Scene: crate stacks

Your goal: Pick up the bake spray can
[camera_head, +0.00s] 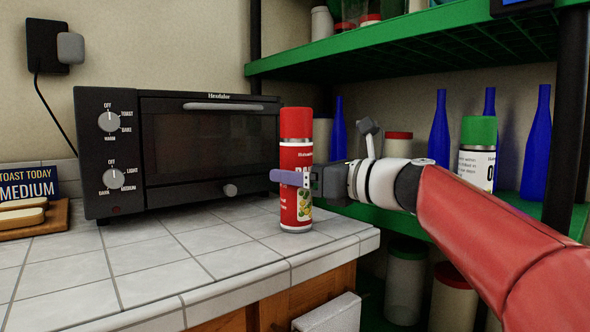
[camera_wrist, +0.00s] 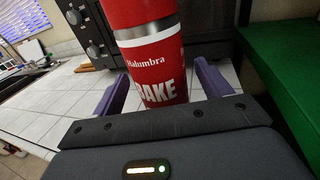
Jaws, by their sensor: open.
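The bake spray can (camera_head: 297,155) is red with a red cap and stands upright on the white tiled counter near its right edge, in front of the toaster oven. In the wrist view the can (camera_wrist: 150,60) shows its "BAKE" label between the two purple fingers. My gripper (camera_head: 290,177) is at the can's middle height, reaching in from the right. One finger crosses in front of the can. In the wrist view my gripper (camera_wrist: 158,90) is open, with a finger on each side of the can and gaps visible. The lower part of the can is hidden there.
A black toaster oven (camera_head: 180,147) stands close behind and left of the can. Green shelves (camera_head: 420,40) with blue bottles (camera_head: 440,130) and jars are at the right. Bread on a wooden board (camera_head: 35,215) lies at far left. The counter's front left is clear.

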